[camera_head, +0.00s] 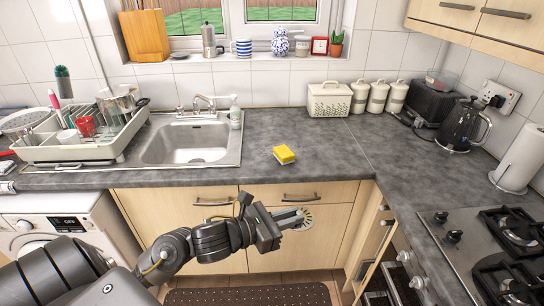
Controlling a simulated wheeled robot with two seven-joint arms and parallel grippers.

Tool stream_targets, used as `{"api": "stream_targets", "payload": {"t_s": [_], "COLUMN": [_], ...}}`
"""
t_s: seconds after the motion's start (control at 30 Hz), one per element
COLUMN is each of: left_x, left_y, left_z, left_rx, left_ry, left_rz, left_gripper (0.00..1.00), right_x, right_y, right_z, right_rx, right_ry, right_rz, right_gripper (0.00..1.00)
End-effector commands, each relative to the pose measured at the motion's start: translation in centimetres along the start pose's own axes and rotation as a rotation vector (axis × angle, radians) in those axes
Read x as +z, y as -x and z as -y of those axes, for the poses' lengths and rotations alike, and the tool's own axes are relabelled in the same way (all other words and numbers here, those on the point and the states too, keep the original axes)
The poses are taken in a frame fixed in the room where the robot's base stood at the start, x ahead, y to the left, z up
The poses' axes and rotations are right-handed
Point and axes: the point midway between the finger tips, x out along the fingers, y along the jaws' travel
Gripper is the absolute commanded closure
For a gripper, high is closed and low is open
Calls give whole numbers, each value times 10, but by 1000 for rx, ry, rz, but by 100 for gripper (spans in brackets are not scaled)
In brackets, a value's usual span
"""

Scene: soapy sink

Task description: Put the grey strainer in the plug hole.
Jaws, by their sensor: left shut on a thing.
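The grey strainer (306,222) is a small round disc with a slotted pattern, in front of the cupboard doors and below the worktop edge. My left gripper (298,217) is shut on it, and its fingers cover part of it. The steel sink (222,146) is set in the worktop, up and to the left of the gripper. Its basin looks empty of dishes, and the plug hole in its floor is too small to make out clearly. My right gripper is not in view.
A yellow sponge (284,154) lies on the worktop right of the sink. A tap (203,102) stands behind the basin, with a soap bottle (235,112) beside it. A full dish rack (75,153) stands at left. The worktop's front edge lies between gripper and sink.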

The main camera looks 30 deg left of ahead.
Motion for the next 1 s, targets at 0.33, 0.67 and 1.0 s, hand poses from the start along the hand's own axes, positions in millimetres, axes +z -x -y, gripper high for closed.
{"api": "stream_targets", "payload": {"t_s": [0.33, 0.67, 1.0], "left_x": [44, 43, 2], "left_y": [-33, -24, 26], "left_z": [-56, -176, -246], "left_rx": [155, 592, 923], "left_ry": [16, 92, 139], "left_rz": [1, -7, -5], "left_gripper": [100, 100, 100], "right_x": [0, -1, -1], "right_y": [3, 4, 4], "right_z": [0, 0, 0], "right_rx": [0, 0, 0], "right_ry": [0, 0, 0], "right_rz": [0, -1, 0], "right_gripper": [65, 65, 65]}}
